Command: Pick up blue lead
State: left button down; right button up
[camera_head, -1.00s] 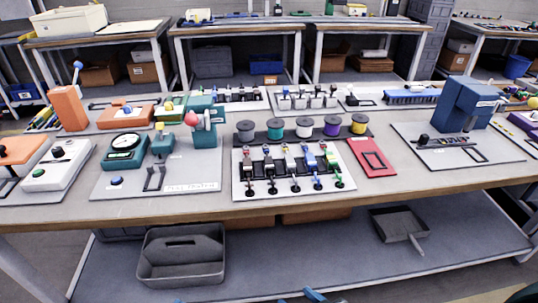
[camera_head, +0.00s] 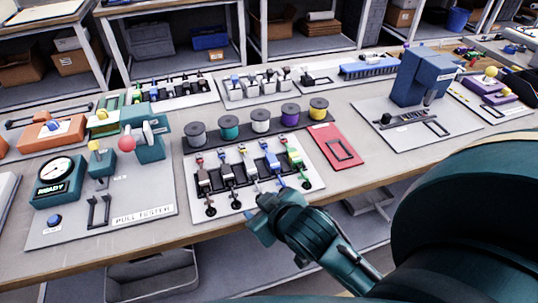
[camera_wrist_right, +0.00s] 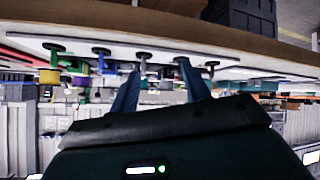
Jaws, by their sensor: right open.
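My right gripper (camera_head: 257,212) is at the front edge of the board, in front of the leads and apart from the blue one. In the wrist view its two blue fingers (camera_wrist_right: 159,88) stand apart with nothing clearly held between them. My left gripper is out of view.
A row of spools (camera_head: 261,121) stands behind the leads. A red plate (camera_head: 333,147) lies to their right. A grey board with a gauge (camera_head: 57,173) is at the left, and a blue block device (camera_head: 419,78) at the right.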

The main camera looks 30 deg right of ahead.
jog(key=w+a+r+n+t+y, duration=0.25)
jog(key=w+r+t, duration=0.3)
jog(key=r, duration=0.35)
jog(key=w+a+r+n+t+y, duration=0.2)
jog(key=w+a+r+n+t, duration=0.3)
jog(key=r, duration=0.4)
jog(key=a+r+n+g+y, duration=0.3)
jog(key=a+r+n+y, duration=0.25)
jog(key=n+y, duration=0.4)
jog(key=n+g+h, duration=1.3)
jog(key=g+h, duration=0.1)
jog(key=g, duration=0.4)
send_over(272, 159)
notch_tip(272, 159, down, 11)
jog(key=f, duration=0.6)
jog(key=shift+s+f+p, duration=0.3)
jog(key=shift+f, duration=0.1)
jog(key=shift+w+d+f+p, duration=0.1)
jog(key=shift+w+f+p, duration=0.1)
jog(key=shift+f, duration=1.4)
jog(key=shift+w+f+p, duration=0.15)
jog(key=shift+f+p, duration=0.05)
jog(key=shift+f, duration=1.35)
